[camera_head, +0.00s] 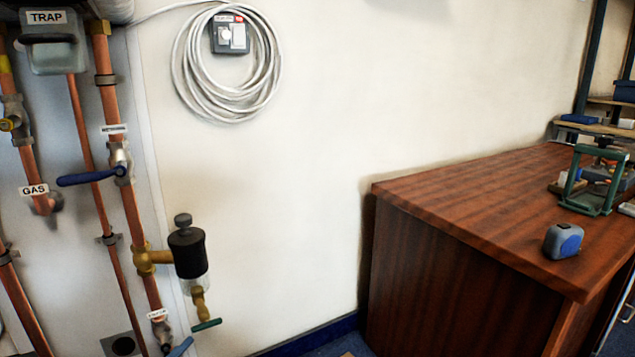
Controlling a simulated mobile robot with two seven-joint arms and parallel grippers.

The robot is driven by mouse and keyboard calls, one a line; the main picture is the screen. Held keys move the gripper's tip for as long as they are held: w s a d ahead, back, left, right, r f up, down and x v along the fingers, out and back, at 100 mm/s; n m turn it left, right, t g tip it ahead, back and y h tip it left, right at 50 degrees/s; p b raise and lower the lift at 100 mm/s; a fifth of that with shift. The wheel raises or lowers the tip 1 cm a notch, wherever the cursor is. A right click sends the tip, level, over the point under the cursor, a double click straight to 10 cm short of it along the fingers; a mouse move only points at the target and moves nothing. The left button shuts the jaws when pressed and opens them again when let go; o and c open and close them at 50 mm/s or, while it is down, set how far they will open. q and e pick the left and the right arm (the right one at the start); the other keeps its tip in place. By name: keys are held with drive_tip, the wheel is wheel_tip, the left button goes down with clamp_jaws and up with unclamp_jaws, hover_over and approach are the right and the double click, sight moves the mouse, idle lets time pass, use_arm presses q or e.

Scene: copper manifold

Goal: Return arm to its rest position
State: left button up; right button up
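Neither of my arms nor grippers shows in the head view. The copper manifold (127,204) runs down the left side, with vertical copper pipes fixed to a pale panel. A blue lever valve (92,177) on it has its handle pointing left. A black-topped filter unit (187,250) hangs from a brass side fitting, with a small green-handled valve (205,325) beneath it. Another blue handle (181,347) is at the bottom edge, partly cut off.
A wooden workbench (462,262) stands at the right, carrying a blue-grey tape measure (563,241) and a green frame (590,195). A coiled white cable (262,75) hangs on the wall around a grey switch box (230,35).

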use_arm(q)
drive_tip(key=s+d+r+n+h, duration=0.2)
drive_tip(key=s+d+r+n, duration=0.35)
drive_tip(key=s+d, duration=0.8)
drive_tip(key=s+a+r+n+g+y+p, duration=0.1)
drive_tip(key=r+p, duration=0.5)
drive_tip(key=p, duration=1.2)
drive_tip(key=s+a+r+n+g+y+p, duration=0.1)
drive_tip(key=a+r+g+y+p, duration=0.3)
drive_tip(key=p, duration=1.5)
wheel_tip(320, 180, up, 3)
drive_tip(key=shift+s+a+r+n+g+y, duration=0.1)
drive_tip(key=shift+s+a+n+g+y, duration=0.35)
drive_tip(key=shift+g, duration=0.35)
use_arm(e)
drive_tip(key=s+d+r+m+g+h, duration=0.2)
drive_tip(key=d+r+g+h, duration=0.3)
drive_tip(key=r, duration=0.6)
drive_tip(key=m+g, duration=0.1)
drive_tip(key=g, duration=0.1)
drive_tip(key=shift+m+g+h, duration=0.3)
drive_tip(key=shift+h, duration=0.1)
use_arm(q)
drive_tip(key=shift+d, duration=0.1)
use_arm(e)
drive_tip(key=shift+d, duration=0.1)
